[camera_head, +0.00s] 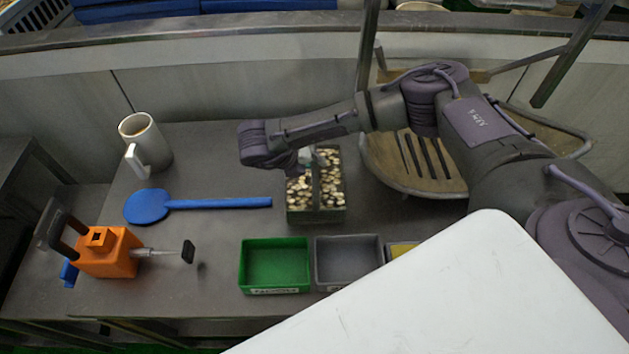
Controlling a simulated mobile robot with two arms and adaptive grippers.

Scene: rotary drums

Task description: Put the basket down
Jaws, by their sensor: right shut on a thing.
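The basket (330,213) is a dark rectangular container filled with small pale and brown pieces, with a handle rising across its middle. It is on or just above the grey table, behind the green and grey bins; I cannot tell whether its bottom touches. My right arm reaches in from the right, and my right gripper (300,164) is at the top of the basket, shut on its handle. The gripper's own wrist hides its fingertips in part. My left gripper is not in view.
A green bin (275,240), a grey bin (348,240) and a partly hidden yellow bin (400,249) line the front. A blue paddle (147,206), a white mug (146,145) and an orange device (109,262) are at left. A slatted wooden seat (384,172) is right of the basket.

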